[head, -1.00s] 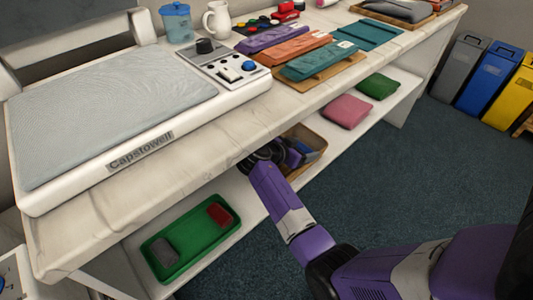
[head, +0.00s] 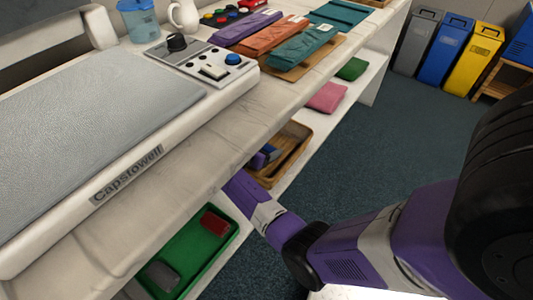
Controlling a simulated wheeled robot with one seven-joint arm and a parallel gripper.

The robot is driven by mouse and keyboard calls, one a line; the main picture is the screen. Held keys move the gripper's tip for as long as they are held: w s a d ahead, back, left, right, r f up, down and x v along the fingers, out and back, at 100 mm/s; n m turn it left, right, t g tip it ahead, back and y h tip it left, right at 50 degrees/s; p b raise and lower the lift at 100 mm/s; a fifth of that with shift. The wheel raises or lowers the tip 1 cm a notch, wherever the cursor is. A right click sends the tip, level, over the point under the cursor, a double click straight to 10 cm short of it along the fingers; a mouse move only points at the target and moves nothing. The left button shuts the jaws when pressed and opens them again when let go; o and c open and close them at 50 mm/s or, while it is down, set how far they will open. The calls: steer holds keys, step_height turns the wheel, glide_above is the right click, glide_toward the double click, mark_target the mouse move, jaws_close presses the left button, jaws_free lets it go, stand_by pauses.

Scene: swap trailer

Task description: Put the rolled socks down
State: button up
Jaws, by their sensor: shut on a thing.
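My arm reaches under the front edge of the white tabletop in the head view. Its far end is cut off by the tabletop, so my gripper and anything in it are hidden. I cannot make out rolled socks for certain. A small blue and dark bundle (head: 265,156) lies at the left end of the brown basket (head: 297,157) on the lower shelf, just beyond where my arm goes under the top. I cannot tell whether it is socks.
A green tray (head: 226,242) with a red and a grey item stands on the shelf left of my arm. Pink (head: 327,97) and green (head: 352,69) folded cloths lie beyond the basket. The tabletop (head: 200,135) overhangs the shelf. Dark carpet (head: 372,135) is open to the right.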

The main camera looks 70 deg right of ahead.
steer(key=shift+f, duration=1.35)
steer(key=shift+f+b, duration=0.1)
steer(key=shift+b, duration=0.3)
steer(key=o, duration=1.5)
steer(key=shift+r, duration=0.2)
steer(key=p+v, duration=0.2)
steer(key=v, duration=1)
steer(key=shift+f+p, duration=0.15)
steer(key=shift+p, duration=0.15)
